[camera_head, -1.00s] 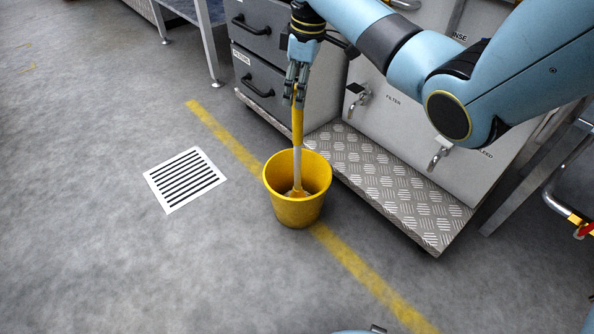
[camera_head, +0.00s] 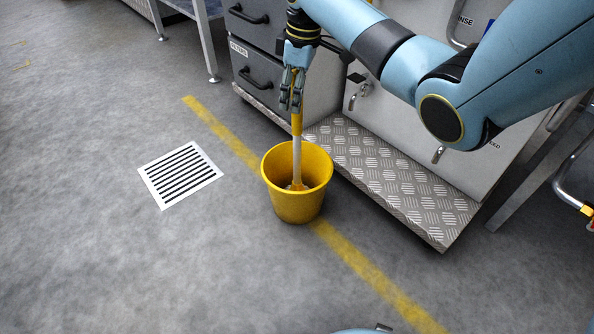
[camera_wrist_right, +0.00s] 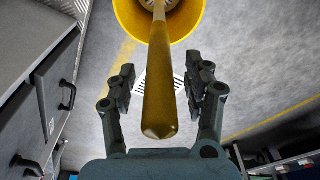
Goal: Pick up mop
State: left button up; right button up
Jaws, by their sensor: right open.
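The mop stands upright in a yellow bucket (camera_head: 297,207) on the floor. Its pale lower shaft (camera_head: 297,160) and yellow upper grip show in the head view, with its head down inside the bucket. My right gripper (camera_head: 291,104) is above the bucket at the yellow grip, pointing down. In the right wrist view the yellow mop handle (camera_wrist_right: 160,95) runs between the two open fingers of my right gripper (camera_wrist_right: 163,85), with a gap on both sides. The bucket (camera_wrist_right: 125,15) shows at the top there. My left gripper is not in view.
A metal tread-plate step (camera_head: 400,185) and grey drawers (camera_head: 262,75) stand right behind the bucket. A tap (camera_head: 357,95) sticks out of the white cabinet. A floor grate (camera_head: 180,174) lies left of the yellow line. The floor at left is clear.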

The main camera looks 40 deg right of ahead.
grip_shut()
jog(key=shift+r, duration=0.15)
dwell(0.4)
